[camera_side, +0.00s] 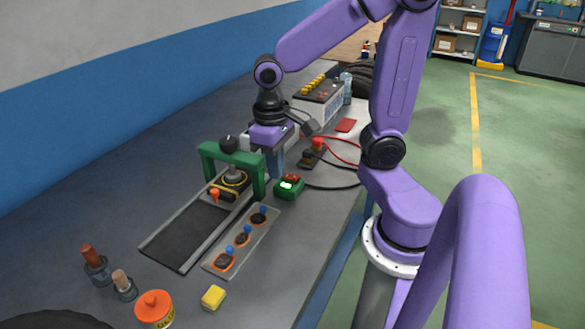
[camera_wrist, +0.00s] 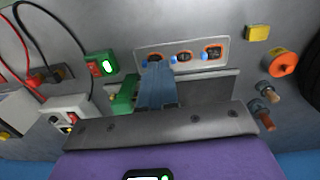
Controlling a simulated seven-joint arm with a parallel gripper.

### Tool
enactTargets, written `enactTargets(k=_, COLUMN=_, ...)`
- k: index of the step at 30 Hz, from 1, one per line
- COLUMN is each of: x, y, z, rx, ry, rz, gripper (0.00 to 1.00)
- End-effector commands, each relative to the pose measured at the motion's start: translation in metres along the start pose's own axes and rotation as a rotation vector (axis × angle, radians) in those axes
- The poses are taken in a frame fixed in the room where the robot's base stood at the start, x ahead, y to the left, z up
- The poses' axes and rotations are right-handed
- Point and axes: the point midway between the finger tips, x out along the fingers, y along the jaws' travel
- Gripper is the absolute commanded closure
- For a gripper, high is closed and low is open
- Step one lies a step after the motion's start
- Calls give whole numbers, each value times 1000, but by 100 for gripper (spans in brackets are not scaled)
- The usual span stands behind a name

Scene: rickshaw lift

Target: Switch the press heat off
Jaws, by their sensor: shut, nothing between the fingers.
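A small green switch box (camera_side: 289,192) sits on the bench, with a glowing green-white half towards the front and a red half behind it. In the wrist view the switch box (camera_wrist: 101,64) is at upper left, its green half lit. My gripper (camera_side: 276,174) points down, shut and empty, just behind and left of the switch box in the side view, apart from it as far as I can tell. In the wrist view my gripper (camera_wrist: 155,68) is right of the box. The green press frame (camera_side: 221,155) stands left of my gripper.
A plate with several blue-tipped orange patches (camera_side: 242,240) lies in front of the press. A yellow block (camera_side: 213,297) and an orange-lidded tin (camera_side: 155,308) stand nearer. Red and black cables (camera_side: 340,160) run behind the switch box. A battery-like box (camera_side: 318,98) stands further back.

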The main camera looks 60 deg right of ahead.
Motion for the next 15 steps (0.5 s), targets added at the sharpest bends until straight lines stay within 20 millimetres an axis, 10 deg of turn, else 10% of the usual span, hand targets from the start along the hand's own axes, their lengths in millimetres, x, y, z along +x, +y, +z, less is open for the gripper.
enactTargets(k=15, x=4, y=97, z=-63, rx=890, ry=-61, rz=33, gripper=100)
